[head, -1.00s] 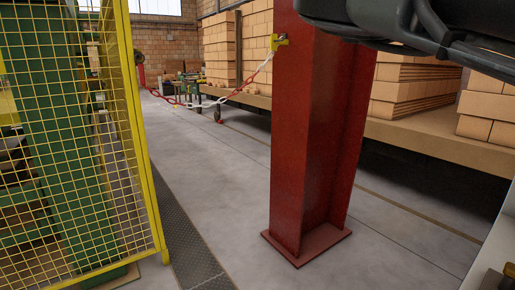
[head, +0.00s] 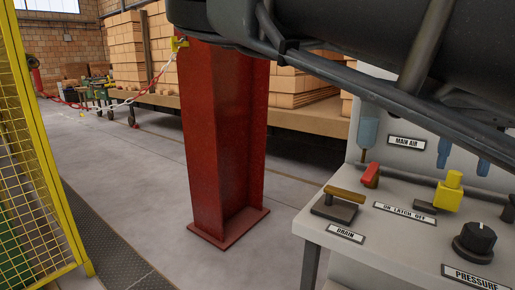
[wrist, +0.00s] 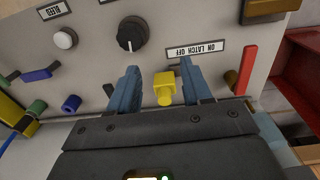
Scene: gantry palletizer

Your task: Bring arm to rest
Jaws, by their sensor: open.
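My arm, dark grey with a hose along it, crosses the upper right of the head view. My gripper (wrist: 161,80) shows in the wrist view with its two blue fingers apart. A yellow latch block (wrist: 165,90) appears between the fingers, with nothing seen clamped; I cannot tell whether either finger touches it. The same yellow latch (head: 449,191) stands on the control panel (head: 395,240) in the head view. The gripper itself is not visible in the head view.
The panel carries a red lever (head: 371,174), a drain handle (head: 345,194) and a black knob (head: 475,240). A red steel column (head: 215,140) stands left of it. A yellow mesh fence (head: 42,150) is at far left. Grey floor between fence and column is clear.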

